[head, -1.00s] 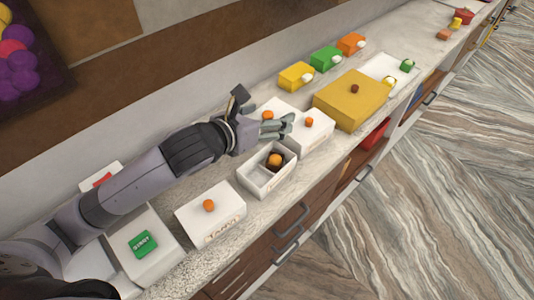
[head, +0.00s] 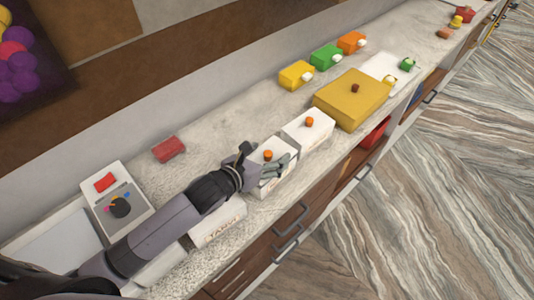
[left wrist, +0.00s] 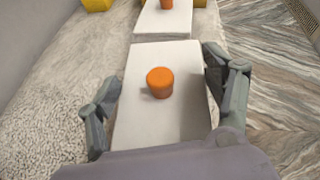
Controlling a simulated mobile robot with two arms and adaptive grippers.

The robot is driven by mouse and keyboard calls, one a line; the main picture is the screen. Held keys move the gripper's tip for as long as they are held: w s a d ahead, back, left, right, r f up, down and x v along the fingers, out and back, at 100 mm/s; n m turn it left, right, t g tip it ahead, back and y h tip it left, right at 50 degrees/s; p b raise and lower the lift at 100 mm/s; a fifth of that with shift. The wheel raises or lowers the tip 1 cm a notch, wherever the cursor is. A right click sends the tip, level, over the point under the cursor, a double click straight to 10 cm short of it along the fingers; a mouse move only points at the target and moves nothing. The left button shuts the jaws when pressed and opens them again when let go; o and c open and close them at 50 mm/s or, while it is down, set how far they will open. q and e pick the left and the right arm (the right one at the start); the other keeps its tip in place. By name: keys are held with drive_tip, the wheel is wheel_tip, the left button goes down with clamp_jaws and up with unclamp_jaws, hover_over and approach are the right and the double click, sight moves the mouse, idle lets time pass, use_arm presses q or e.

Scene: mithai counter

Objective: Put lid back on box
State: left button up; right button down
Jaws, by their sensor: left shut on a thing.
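A white lid (left wrist: 185,118) with an orange knob (left wrist: 160,82) lies between the two fingers of my left gripper (left wrist: 163,68), one finger along each side. The gripper (head: 268,165) is shut on this lid. In the head view the lid is over the small white box (head: 277,185) that stands near the counter's front edge. The box's inside is hidden by the lid and my fingers. I cannot tell whether the lid rests fully on the rim. My right gripper is not in view.
A closed white box with an orange knob (head: 322,133) stands close beyond, then a large yellow box (head: 345,105). Another white box (head: 218,233) is partly behind my arm. A red block (head: 169,149) and a scale (head: 135,200) are at left.

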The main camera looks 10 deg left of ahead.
use_arm(q)
drive_tip(key=shift+f, duration=0.45)
drive_tip(key=o, duration=1)
drive_tip(key=shift+o, duration=0.8)
